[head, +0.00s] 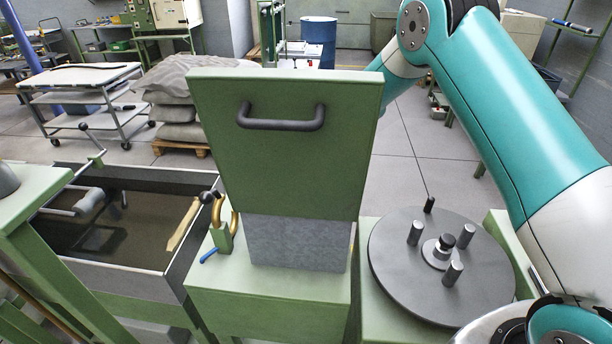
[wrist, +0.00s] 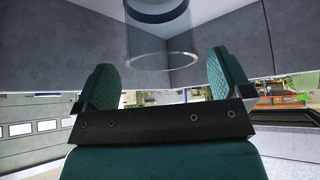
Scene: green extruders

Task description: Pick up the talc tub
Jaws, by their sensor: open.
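In the wrist view, a clear, see-through round vessel (wrist: 162,42) with a pale rim and a dark blue band shows at the top centre. It may be the talc tub, but no label shows. It stands in a grey-walled space. My gripper (wrist: 162,72) is open, with its two green textured fingers apart. The vessel lies in line with the gap, seemingly just beyond the fingertips; I see no contact. In the head view, no tub shows and my gripper is out of sight; my arm runs behind the upright green panel (head: 285,165).
The green panel has a dark handle (head: 281,117) and stands above a grey block (head: 298,243). A grey turntable with pegs (head: 400,275) is to its right. A dark trough (head: 130,235) lies left. Farther back are a trolley (head: 85,78), stacked sacks (head: 190,85) and open floor.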

